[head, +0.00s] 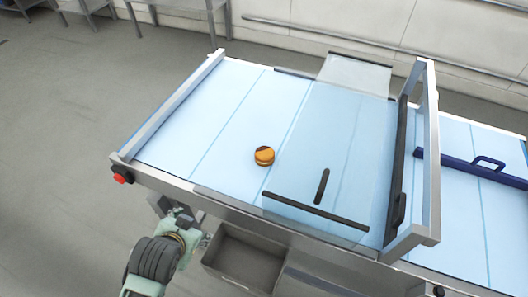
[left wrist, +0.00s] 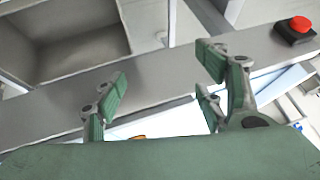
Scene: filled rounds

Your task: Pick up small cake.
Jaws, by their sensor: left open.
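In the left wrist view a small orange bit (left wrist: 138,137), probably the cake, shows just above my gripper's body; the rest is hidden. My left gripper (head: 192,222) is outside the conveyor's near edge, apart from the cake. Its green fingers (left wrist: 163,82) are spread wide with nothing between them. My right gripper is in neither view.
A clear panel with dark bars (head: 325,190) lies right of the cake, beside a metal frame gate (head: 428,150). A red button (head: 122,174) sits on the near left corner. An open grey bin (head: 243,262) is below the near edge. The belt left of the cake is clear.

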